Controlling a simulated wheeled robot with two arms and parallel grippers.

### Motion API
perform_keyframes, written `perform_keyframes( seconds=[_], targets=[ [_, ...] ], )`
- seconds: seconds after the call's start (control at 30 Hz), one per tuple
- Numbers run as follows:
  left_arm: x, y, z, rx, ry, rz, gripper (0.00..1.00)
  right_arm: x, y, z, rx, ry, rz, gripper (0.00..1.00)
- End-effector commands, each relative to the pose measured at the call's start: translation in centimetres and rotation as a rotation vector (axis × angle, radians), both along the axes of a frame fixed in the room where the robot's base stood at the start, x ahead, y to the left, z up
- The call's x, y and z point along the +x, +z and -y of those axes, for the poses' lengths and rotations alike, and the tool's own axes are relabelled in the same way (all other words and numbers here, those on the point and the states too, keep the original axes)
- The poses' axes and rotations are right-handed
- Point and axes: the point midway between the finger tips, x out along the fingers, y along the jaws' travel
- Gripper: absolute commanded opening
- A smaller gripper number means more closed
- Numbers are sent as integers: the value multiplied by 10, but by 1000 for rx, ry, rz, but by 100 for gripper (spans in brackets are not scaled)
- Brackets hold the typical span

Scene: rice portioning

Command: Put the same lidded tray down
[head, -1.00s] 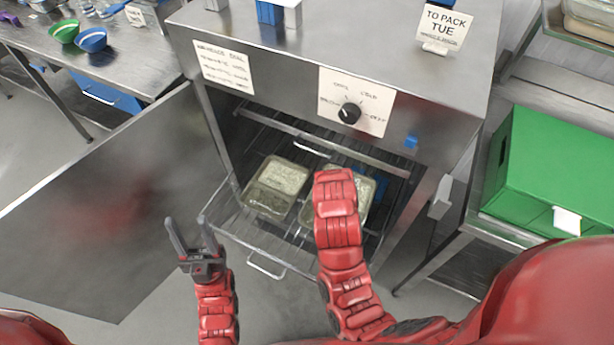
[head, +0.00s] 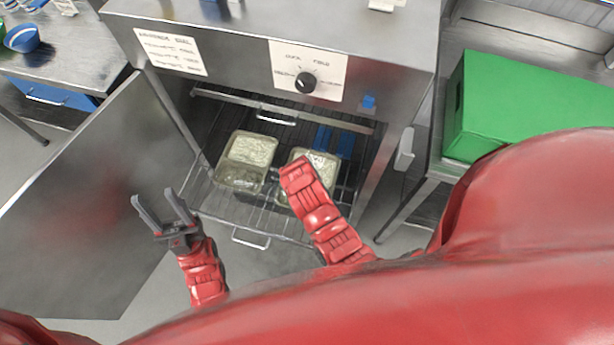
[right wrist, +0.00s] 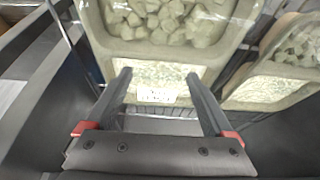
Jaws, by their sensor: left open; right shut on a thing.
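A lidded tray (head: 322,163) is at the right on the pulled-out wire rack (head: 207,198) of the steel cabinet. My right arm hides much of it in the head view. In the right wrist view the tray (right wrist: 165,22) is close, with pale chunks in one compartment, a grainy filling in the other and a white label. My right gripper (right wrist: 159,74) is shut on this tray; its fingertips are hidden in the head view. I cannot tell whether the tray fully rests on the rack. My left gripper (head: 154,194) is open and empty, left of the rack.
A second lidded tray (head: 247,150) lies on the rack's left part. The cabinet (head: 225,55) has its door (head: 100,215) swung open to the left. Blue items (head: 335,140) are deeper inside, behind the right tray. A green box (head: 530,105) stands at the right.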

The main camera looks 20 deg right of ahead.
Motion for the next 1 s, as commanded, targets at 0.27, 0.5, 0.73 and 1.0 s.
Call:
perform_keyframes(
  seconds=[0.27, 0.5, 0.73, 1.0],
  targets=[
    [0, 3, 0, 0, 0, 0, 50, 0, -7, 0, 0, 1, 3, 38],
    [0, 0, 0, 0, 0, 0, 50, 0, -10, 0, 1, 1, 2, 96],
    [0, 0, 0, 0, 0, 0, 50, 0, -10, 0, 1, 0, 1, 100],
    [0, -3, 0, 0, 0, 0, 50, -4, 3, -3, 0, 1, 3, 100]
  ],
)
